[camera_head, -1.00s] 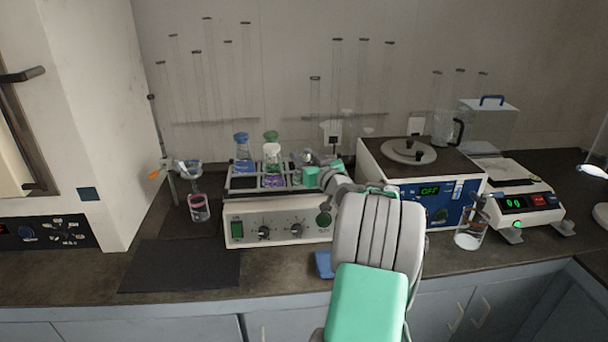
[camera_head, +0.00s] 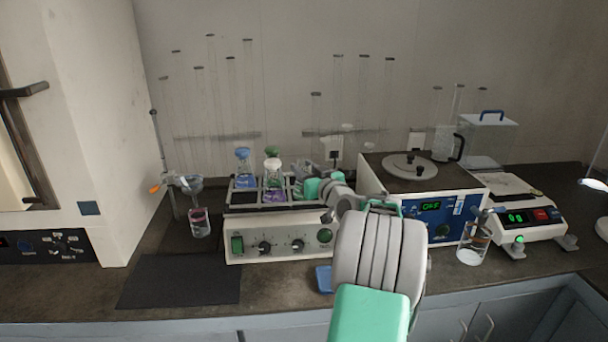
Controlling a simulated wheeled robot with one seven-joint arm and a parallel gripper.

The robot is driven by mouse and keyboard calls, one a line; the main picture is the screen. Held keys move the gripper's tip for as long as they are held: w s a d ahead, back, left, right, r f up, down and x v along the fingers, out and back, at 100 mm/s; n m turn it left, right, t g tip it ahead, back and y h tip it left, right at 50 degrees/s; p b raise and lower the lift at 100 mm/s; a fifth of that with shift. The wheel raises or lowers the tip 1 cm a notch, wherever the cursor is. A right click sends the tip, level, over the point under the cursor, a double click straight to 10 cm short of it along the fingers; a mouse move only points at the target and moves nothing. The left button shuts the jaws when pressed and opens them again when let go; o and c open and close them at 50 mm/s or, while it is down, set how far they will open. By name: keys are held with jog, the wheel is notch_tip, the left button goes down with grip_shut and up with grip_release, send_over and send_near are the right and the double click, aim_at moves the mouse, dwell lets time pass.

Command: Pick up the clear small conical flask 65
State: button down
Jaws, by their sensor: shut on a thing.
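My gripper (camera_head: 299,182) is at the right end of the rack on top of the white shaker (camera_head: 281,238). It points left, and my wrist and arm cover the space to its right. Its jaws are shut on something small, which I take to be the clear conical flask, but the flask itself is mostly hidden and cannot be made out. Left of the gripper, in the rack, stand a blue-capped flask with blue liquid (camera_head: 243,168), a white-capped flask with purple liquid (camera_head: 272,182) and a green-capped flask (camera_head: 271,153) behind it.
A blue-fronted hotplate-like unit (camera_head: 440,230) stands close on the right, with a beaker (camera_head: 472,245) and a balance (camera_head: 530,218) beyond. A funnel stand with a pink-liquid vessel (camera_head: 200,224) is at left. The dark mat (camera_head: 180,281) in front is clear.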

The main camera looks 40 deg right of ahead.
jog(key=shift+r, duration=0.55)
jog(key=s+a+r, duration=0.1)
jog(key=s+r, duration=0.5)
jog(key=r, duration=0.2)
jog(key=s+a+r, duration=0.2)
jog(key=s+r, duration=0.5)
jog(key=shift+s+a+r+p, duration=0.25)
jog(key=shift+r+p, duration=0.15)
